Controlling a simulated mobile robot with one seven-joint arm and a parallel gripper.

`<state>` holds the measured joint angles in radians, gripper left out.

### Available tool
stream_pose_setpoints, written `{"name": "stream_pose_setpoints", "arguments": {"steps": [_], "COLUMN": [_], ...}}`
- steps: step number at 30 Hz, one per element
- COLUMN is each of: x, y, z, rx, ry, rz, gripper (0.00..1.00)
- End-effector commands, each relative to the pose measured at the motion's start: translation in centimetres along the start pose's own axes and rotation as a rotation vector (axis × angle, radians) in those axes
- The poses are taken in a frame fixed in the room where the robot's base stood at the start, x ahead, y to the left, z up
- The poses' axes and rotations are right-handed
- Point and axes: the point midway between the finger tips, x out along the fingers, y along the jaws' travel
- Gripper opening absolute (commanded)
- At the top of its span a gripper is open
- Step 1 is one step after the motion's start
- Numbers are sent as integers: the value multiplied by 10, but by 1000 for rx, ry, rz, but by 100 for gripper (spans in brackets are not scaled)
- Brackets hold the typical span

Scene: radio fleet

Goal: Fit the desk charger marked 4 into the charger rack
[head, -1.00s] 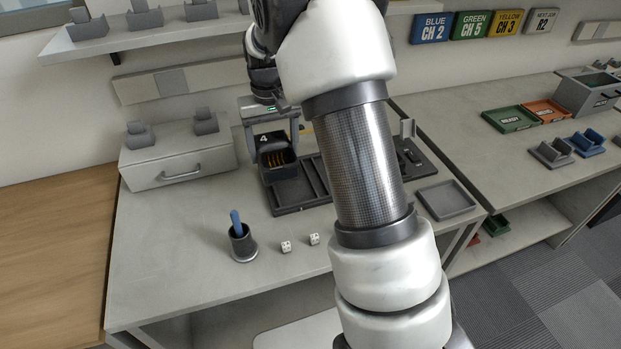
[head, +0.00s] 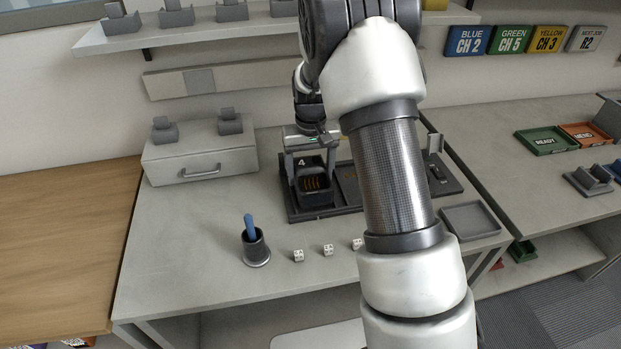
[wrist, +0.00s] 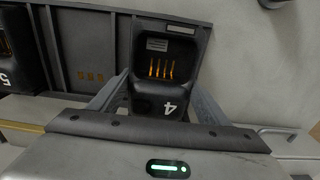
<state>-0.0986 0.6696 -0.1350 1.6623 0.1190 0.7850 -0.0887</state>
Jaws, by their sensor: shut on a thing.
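The desk charger marked 4 (head: 314,186) is a dark block with a white 4 and orange contacts in its pocket. My gripper (head: 312,160) is shut on it from behind, a finger on each side. In the wrist view the charger (wrist: 160,68) sits between the two fingers (wrist: 158,90), its 4 towards my palm. The dark charger rack (head: 300,216) lies on the bench. The charger is at the rack's left end bay; its underside is hidden, so I cannot tell if it is fully seated. The wrist view shows an empty rack bay (wrist: 85,40) beside it.
A charger marked 5 (wrist: 6,75) stands past the empty bay in the wrist view. A pen cup (head: 255,247) and several white dice (head: 328,250) are in front of the rack. A drawer box (head: 200,160) stands left, a grey tray (head: 470,221) right. My arm hides part of the rack.

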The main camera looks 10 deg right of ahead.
Motion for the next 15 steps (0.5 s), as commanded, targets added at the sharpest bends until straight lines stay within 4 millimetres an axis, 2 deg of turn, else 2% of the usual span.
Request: {"name": "stream_pose_setpoints", "arguments": {"steps": [3,15], "x": [17,23], "y": [0,0], "z": [1,0], "rx": [-1,0], "ry": [-1,1], "rz": [0,0], "gripper": [39,39]}}
